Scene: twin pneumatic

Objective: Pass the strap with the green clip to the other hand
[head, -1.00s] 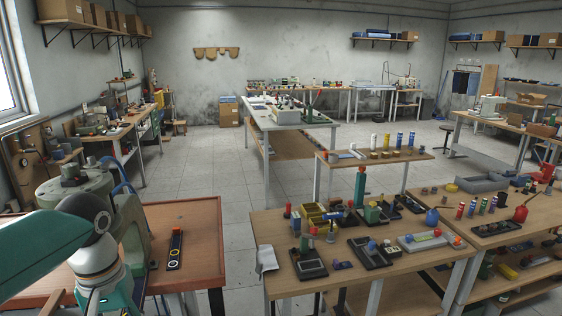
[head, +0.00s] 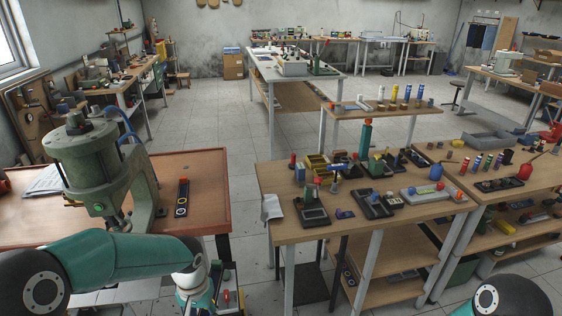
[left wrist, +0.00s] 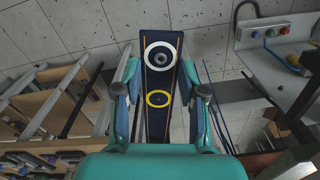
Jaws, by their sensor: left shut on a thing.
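My left gripper (left wrist: 161,96) is shut on a dark blue strap (left wrist: 161,22), which runs between the fingers in the left wrist view. The strap has thin orange edges, a white ring and a yellow ring. No green clip shows on it; the part near the palm is hidden. In the head view the left gripper (head: 212,287) is low, in the gap between the red-brown table and the wooden table; the strap is hard to make out there. My right gripper is not in view; only a dark joint of mine shows at lower right.
A similar dark strip with a red end (head: 183,197) lies on the red-brown table (head: 205,166), beside a green press (head: 88,160). The wooden table (head: 275,180) at centre right holds several boxes and bottles. Open floor (head: 240,130) lies between the tables.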

